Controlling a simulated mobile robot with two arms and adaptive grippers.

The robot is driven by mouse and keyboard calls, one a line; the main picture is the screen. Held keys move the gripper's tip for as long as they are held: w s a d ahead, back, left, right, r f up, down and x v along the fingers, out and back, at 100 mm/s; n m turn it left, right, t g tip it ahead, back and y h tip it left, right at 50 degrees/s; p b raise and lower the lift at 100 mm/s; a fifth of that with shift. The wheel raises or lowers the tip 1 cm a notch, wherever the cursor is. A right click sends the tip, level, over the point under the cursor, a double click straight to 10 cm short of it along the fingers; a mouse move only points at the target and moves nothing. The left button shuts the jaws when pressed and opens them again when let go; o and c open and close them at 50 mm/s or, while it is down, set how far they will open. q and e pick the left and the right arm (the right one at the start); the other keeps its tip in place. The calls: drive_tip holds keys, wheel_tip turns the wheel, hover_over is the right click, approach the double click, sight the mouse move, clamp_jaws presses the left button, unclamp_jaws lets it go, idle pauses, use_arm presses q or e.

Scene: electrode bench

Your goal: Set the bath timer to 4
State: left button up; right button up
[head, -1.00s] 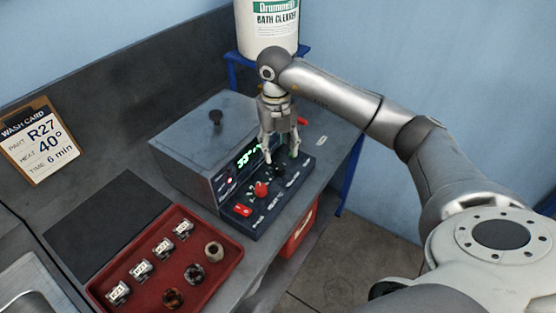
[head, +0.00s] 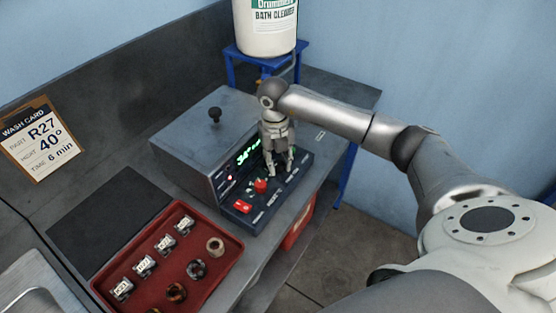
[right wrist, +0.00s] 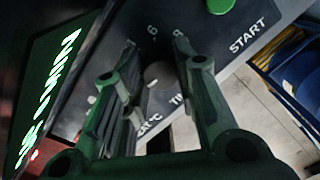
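The bath is a grey box (head: 190,150) with a sloped dark control panel (head: 262,212) and a lit green display (head: 247,155), too small to read surely. My right gripper (head: 281,170) points down at the panel, right of the red knob (head: 261,186). In the right wrist view, its two fingers (right wrist: 160,85) stand apart on either side of the timer knob (right wrist: 157,76), beside a partly hidden label beginning "TI". Dial marks 6 and 8 show; the other marks and the knob's pointer are hidden or unclear. I cannot tell whether the fingers touch the knob. My left gripper is out of view.
A green button (right wrist: 220,5) sits near the START label. A red switch (head: 242,206) is at the panel's front left. A red tray (head: 215,275) with several metal parts, a wash card (head: 38,138) reading 6 min, and a cleaner tub (head: 265,28) surround the bath.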

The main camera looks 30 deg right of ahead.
drive_tip(key=c, duration=0.4)
drive_tip(key=shift+m, duration=0.4)
drive_tip(key=m, duration=0.2)
drive_tip(key=shift+m+b, duration=0.4)
drive_tip(key=m, duration=0.3)
drive_tip(key=shift+w+m, duration=0.1)
drive_tip(key=shift+m, duration=0.2)
drive_tip(key=m, duration=0.4)
drive_tip(key=shift+d+m, duration=0.1)
drive_tip(key=shift+m, duration=2.1)
